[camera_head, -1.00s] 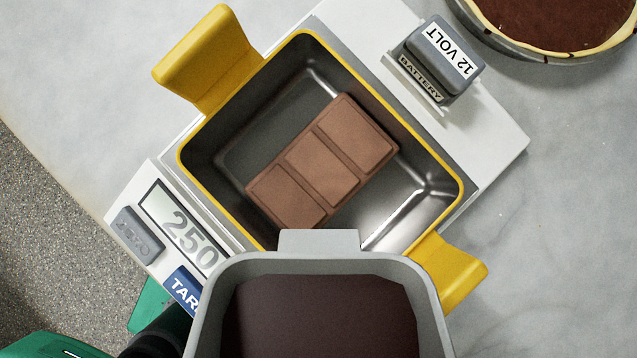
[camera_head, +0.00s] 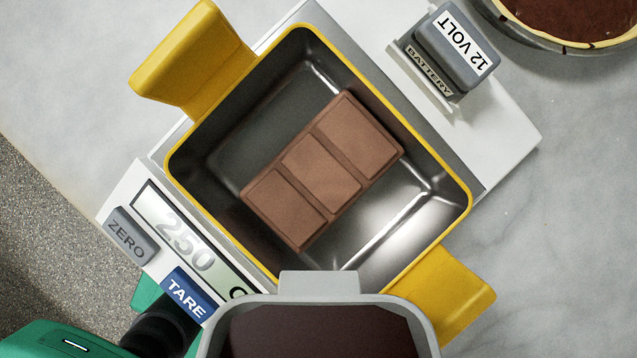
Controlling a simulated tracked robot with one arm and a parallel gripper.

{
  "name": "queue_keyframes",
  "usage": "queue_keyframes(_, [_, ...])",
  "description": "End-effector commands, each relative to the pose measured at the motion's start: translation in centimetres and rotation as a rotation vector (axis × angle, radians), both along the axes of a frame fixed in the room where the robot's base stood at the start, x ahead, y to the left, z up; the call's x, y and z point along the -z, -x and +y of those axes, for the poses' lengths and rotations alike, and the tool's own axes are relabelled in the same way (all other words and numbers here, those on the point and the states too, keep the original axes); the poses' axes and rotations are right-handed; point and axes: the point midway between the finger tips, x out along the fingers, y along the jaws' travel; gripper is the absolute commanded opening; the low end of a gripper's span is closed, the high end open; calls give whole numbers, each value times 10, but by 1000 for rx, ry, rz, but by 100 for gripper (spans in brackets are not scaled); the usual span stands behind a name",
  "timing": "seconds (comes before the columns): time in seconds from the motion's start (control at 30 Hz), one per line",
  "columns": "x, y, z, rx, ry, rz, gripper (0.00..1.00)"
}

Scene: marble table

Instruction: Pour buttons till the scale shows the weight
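A white scale (camera_head: 510,150) stands on the marble table, turned at an angle. A square metal pan (camera_head: 240,150) with yellow rim and handles sits on the scale. A brown chocolate bar of three segments (camera_head: 322,170) lies in it. No loose buttons are visible in the pan. A grey container (camera_head: 320,285) with a dark brown inside is at the bottom edge, its spout tab close to the pan's lower corner in the picture. Its contents cannot be made out. My gripper's fingers are not visible.
A grey 12 volt battery (camera_head: 450,50) sits on the scale's upper right. A filled tart (camera_head: 580,20) is at the top right. Marble is clear at right.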

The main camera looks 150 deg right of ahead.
Motion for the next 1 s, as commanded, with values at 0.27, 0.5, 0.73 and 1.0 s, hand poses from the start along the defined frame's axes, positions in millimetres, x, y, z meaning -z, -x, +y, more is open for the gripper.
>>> queue_keyframes(0.27, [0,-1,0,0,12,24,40])
queue_keyframes(0.5, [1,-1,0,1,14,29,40])
queue_keyframes(0.73, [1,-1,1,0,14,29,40])
queue_keyframes(1.0, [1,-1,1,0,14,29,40])
